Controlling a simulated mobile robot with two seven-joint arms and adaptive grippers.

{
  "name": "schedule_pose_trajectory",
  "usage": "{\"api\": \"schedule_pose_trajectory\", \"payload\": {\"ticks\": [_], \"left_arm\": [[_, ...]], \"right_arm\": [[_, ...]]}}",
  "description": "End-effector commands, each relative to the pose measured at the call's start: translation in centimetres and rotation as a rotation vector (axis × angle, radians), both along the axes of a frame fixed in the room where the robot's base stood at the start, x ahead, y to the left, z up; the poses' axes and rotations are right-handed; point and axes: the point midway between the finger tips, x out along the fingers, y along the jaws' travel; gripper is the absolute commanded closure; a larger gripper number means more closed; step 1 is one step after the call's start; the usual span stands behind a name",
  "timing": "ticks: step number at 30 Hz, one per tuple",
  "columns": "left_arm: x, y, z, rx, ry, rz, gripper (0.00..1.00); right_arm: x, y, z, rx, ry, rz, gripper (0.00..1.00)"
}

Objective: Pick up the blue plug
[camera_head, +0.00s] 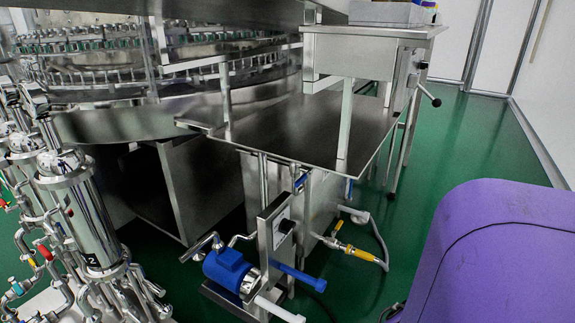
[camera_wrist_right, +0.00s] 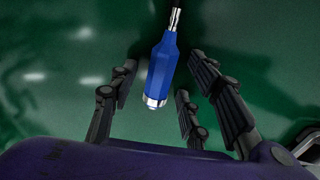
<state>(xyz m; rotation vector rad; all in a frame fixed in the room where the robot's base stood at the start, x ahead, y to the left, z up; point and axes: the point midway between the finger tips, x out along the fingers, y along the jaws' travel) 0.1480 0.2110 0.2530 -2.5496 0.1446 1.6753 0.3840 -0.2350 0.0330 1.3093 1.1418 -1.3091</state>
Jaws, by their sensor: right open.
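The blue plug (camera_wrist_right: 160,72) shows in the right wrist view, above the middle. It is a blue cylinder with a silver ring at its near end and a silver neck with a dark cable at its far end. My right gripper (camera_wrist_right: 158,86) is open, one dark finger on the left of the plug and two on the right. The fingers look apart from the plug; how deep it lies between them I cannot tell. My left gripper is in neither view.
In the head view, a pump with a blue motor (camera_head: 228,270) and a blue bar (camera_head: 300,276) stands below a steel table (camera_head: 285,118). A yellow connector (camera_head: 361,254) hangs on a grey hose. Steel cylinders (camera_head: 90,215) stand left. Green floor (camera_head: 478,125) is clear at upper right.

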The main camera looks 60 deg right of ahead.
Motion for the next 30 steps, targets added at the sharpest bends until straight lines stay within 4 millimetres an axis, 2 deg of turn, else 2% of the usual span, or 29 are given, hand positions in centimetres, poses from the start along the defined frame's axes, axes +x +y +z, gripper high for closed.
{"api": "schedule_pose_trajectory", "payload": {"ticks": [2,9,12,23,26,30], "left_arm": [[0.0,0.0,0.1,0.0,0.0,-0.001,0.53],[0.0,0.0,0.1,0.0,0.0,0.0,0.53],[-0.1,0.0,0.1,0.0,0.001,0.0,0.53],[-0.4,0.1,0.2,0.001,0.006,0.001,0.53],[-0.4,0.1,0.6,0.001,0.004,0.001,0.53],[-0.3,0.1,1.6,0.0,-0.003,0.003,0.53]], "right_arm": [[0.0,0.0,0.1,0.0,-0.001,0.0,0.59],[0.0,0.0,0.1,0.0,0.0,-0.001,0.9],[0.0,0.0,0.1,0.0,0.0,-0.001,1.0],[0.0,0.0,0.3,0.0,-0.001,-0.001,1.0],[0.0,-0.1,0.9,0.0,-0.001,-0.001,1.0],[0.1,-0.1,2.8,0.0,-0.002,-0.001,1.0]]}}
